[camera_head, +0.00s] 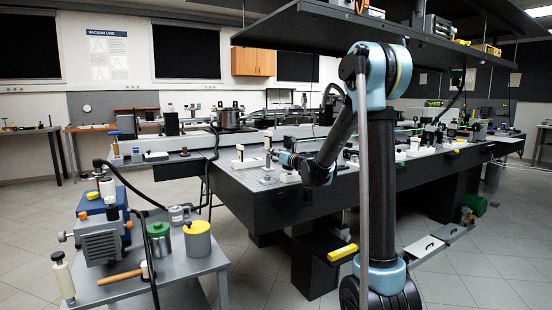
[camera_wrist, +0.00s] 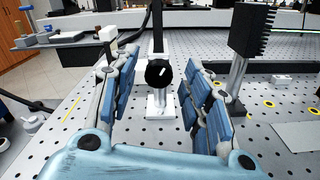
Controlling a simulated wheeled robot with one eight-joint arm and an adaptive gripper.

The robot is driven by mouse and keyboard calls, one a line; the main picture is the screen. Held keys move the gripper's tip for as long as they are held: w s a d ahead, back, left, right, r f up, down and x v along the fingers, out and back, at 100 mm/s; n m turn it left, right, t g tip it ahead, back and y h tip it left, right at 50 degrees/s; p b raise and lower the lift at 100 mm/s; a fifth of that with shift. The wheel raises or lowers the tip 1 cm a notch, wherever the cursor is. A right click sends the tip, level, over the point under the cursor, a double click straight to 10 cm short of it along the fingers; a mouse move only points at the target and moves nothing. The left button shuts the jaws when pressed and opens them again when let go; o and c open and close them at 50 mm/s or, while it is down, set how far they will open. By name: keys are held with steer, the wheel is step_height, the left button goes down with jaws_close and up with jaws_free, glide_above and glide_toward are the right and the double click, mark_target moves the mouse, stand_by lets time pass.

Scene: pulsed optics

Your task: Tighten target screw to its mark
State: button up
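A round black knob (camera_wrist: 160,72) with a short white line on its face sits in the middle of the wrist view. It looks like the target screw, and the line is slightly tilted. It is on a pale mount with a white base (camera_wrist: 160,106) bolted to the perforated table. My gripper (camera_wrist: 161,78) is open, with one blue-padded finger left of the knob and one right. A gap shows on both sides, and I cannot tell whether the knob is between the tips or beyond them.
The perforated optical table (camera_wrist: 265,150) has some free surface around the mount. A black finned block on a post (camera_wrist: 250,45) stands to the right. A dark upright post (camera_wrist: 156,28) rises behind the knob. A cart (camera_head: 190,270) with equipment stands at the left.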

steer(key=shift+s, duration=0.1)
steer(key=v, duration=1.1)
steer(key=shift+s+d+f, duration=0.1)
steer(key=shift+s+d, duration=0.15)
steer(key=shift+d, duration=0.05)
